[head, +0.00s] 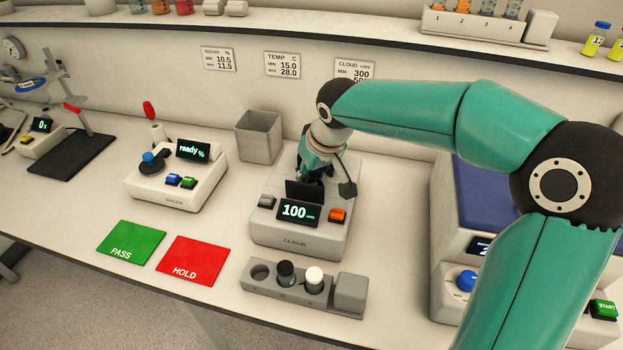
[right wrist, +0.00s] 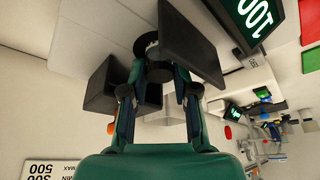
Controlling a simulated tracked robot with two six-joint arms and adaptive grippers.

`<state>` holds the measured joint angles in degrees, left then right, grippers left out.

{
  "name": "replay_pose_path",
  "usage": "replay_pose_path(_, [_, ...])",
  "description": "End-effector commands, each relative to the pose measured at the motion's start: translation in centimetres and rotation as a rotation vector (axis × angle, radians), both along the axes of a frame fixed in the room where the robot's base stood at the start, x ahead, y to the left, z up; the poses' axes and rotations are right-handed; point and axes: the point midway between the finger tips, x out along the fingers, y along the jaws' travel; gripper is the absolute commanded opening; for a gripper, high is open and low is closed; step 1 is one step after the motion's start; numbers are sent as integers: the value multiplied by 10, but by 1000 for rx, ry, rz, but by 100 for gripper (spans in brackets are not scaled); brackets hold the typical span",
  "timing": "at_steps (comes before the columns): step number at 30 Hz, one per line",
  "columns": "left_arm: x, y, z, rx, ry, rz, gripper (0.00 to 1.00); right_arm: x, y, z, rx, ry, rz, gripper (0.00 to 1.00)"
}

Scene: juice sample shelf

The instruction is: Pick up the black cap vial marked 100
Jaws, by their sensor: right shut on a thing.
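My right gripper (head: 312,178) reaches down at the back of the cloud meter (head: 318,228), behind its raised black flap; the meter's display reads 100. In the right wrist view my gripper (right wrist: 152,72) is shut on a dark, round-topped thing (right wrist: 148,44), which looks like a black cap beside the black flap (right wrist: 192,38). Its body and any marking are hidden. A black cap vial (head: 286,273) stands in the grey rack (head: 262,291) in front of the meter, next to a white cap vial (head: 314,279). I cannot read a 100 on either. My left gripper is not in view.
The rack's left hole (head: 261,271) is empty. A grey bin (head: 259,137) stands behind and left of the meter. Green PASS (head: 132,243) and red HOLD (head: 193,260) mats lie left. A blue-topped machine (head: 470,200) stands right, partly behind my arm.

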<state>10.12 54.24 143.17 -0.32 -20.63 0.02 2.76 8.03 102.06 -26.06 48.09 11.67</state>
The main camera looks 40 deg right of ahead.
Motion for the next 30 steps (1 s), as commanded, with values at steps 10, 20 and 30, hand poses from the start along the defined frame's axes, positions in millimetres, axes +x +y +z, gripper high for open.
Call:
replay_pose_path(10, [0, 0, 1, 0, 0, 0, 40, 1, 0, 24, 0, -5, 0, 0])
replay_pose_path(20, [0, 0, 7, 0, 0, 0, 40, 2, 1, 91, 0, -7, 1, 0])
replay_pose_path(30, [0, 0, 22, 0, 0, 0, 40, 1, 1, 175, 1, -3, 3, 0])
